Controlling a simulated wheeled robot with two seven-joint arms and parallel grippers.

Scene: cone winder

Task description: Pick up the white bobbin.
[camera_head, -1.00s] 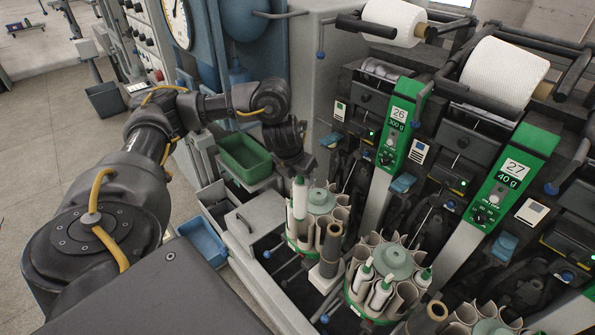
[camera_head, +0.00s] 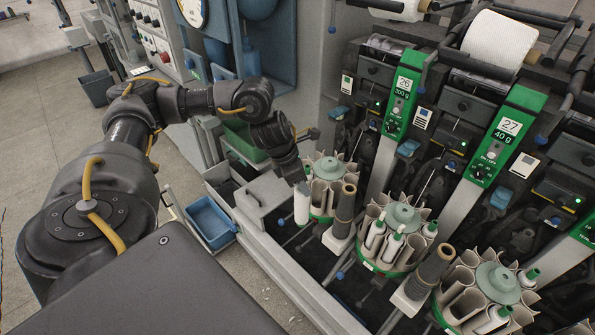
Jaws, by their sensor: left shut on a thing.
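My left gripper (camera_head: 300,183) is shut on a white bobbin (camera_head: 301,206). The bobbin hangs upright below the fingers, and its top end is hidden by them. It is at the front left side of the round bobbin magazine (camera_head: 328,167) under unit 26. I cannot tell whether it is fully clear of the magazine. Other white bobbins with green tips stand in the middle magazine (camera_head: 402,217) and the nearest magazine (camera_head: 498,282). My right gripper is not in view.
Brown tubes (camera_head: 344,208) stand between the magazines. Green panels numbered 26 (camera_head: 402,95) and 27 (camera_head: 505,135) slope behind them. A green tray (camera_head: 243,147) lies behind my left forearm, and a blue bin (camera_head: 211,222) is at the left. Open floor lies further left.

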